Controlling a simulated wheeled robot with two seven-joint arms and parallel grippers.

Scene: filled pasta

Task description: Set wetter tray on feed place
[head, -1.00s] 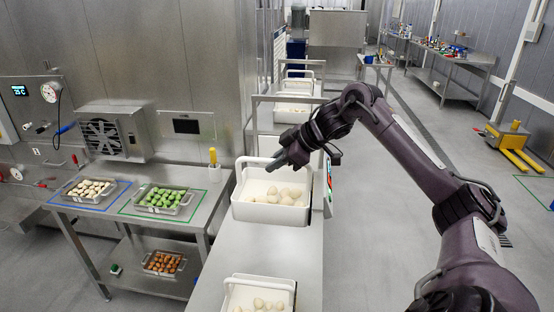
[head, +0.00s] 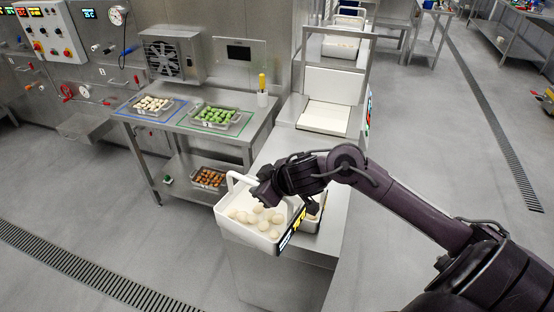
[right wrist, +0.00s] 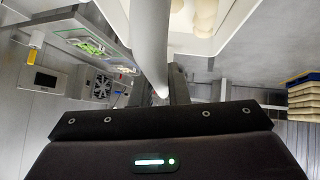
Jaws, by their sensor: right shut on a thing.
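My right gripper (head: 264,194) is shut on the handle of a white tray (head: 228,222) with several pale round pasta pieces. The handle (right wrist: 150,45) runs between the fingers in the right wrist view. The tray hangs in front of the steel counter's left edge, slightly tilted. A flat steel tray of pale pieces (head: 134,107) sits in a blue outline on the side table, and one of green pieces (head: 234,123) sits in a green outline (head: 251,142). I cannot tell which tray is the wetter one. My left gripper is not in view.
A bare white plate (head: 325,117) lies farther back on the counter. A tray of orange-brown pieces (head: 208,178) sits on the side table's lower shelf. The floor at left is free.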

